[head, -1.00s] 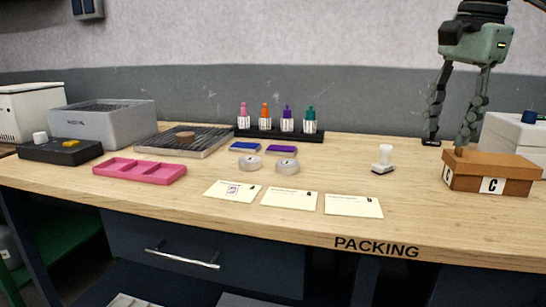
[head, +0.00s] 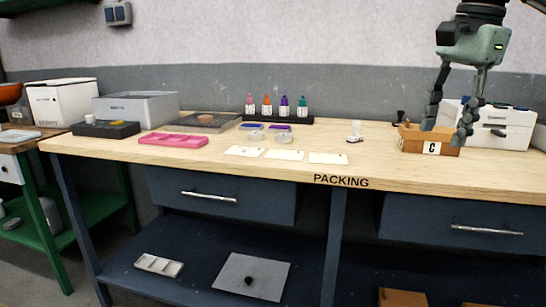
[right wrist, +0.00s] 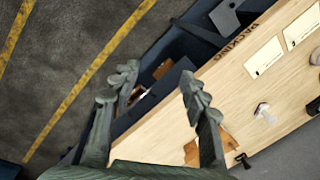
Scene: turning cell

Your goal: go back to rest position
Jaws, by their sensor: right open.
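My right gripper (head: 449,140) is at the upper right of the head view, its two fingers spread and nothing between them. Its fingers overlap the brown box marked C (head: 411,142) in that picture, and the right wrist view shows the gripper (right wrist: 157,88) open and empty over the bench edge. The brown box is partly hidden by a finger in the right wrist view (right wrist: 231,143). The packing bench (head: 230,176) stands in front of me. My left gripper is not in view.
A white stamp-like piece (head: 354,131), cards (head: 285,154), a pink tray (head: 174,140) and several bottles (head: 267,106) stand on the bench. A white case (head: 505,125) is behind the box. Open floor (right wrist: 60,60) with yellow lines lies beside the bench.

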